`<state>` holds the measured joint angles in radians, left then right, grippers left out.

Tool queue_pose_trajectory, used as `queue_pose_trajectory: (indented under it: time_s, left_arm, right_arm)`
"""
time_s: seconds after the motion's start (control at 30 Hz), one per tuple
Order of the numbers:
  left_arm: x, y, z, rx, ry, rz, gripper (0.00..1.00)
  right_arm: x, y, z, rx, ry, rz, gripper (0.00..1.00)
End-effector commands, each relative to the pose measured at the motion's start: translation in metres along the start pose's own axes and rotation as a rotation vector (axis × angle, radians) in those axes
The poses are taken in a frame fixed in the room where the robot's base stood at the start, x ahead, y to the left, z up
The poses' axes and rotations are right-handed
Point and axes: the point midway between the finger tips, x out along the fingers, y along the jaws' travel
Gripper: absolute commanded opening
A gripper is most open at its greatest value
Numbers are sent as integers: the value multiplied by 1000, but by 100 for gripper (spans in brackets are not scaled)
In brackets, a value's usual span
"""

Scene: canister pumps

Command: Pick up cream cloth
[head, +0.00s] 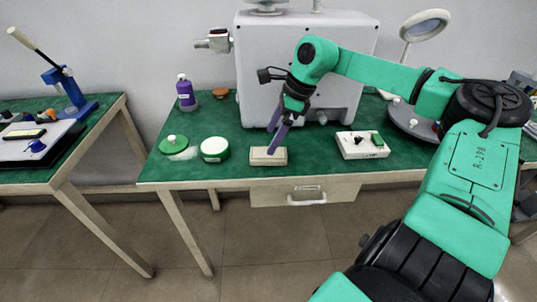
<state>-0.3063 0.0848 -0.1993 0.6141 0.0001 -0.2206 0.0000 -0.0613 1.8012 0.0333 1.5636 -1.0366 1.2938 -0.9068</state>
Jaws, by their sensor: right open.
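The cream cloth (268,158) appears as a small, flat, cream block near the front edge of the green table, above the drawer. My right gripper (272,150) points down at it with purple fingers, and the fingertips are over its top. The fingers overlap each other from this side, and I cannot tell whether they touch the cloth. The gripper is open and does not hold the cloth. The fingers hide a small part of the cloth's top. My left gripper is not in view.
A green-and-white round tin (214,150) and a green disc with a white knob (173,144) stand left of the cloth. A white switch box (362,145) stands to its right. A large grey machine (262,70) fills the back. A purple bottle (185,93) stands behind left.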

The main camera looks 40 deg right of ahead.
Motion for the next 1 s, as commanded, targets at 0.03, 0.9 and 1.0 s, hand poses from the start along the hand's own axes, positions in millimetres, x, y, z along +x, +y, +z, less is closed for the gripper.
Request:
queue_pose_trajectory:
  time_s: [0.03, 0.9, 1.0]
  left_arm:
    - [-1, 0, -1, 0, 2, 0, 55]
    - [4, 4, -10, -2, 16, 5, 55]
    - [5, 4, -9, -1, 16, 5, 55]
  right_arm:
    - [6, 1, 0, 0, 1, 2, 100]
    - [58, 3, 0, 1, -3, 0, 100]
    - [59, 3, 0, 1, -2, 0, 100]
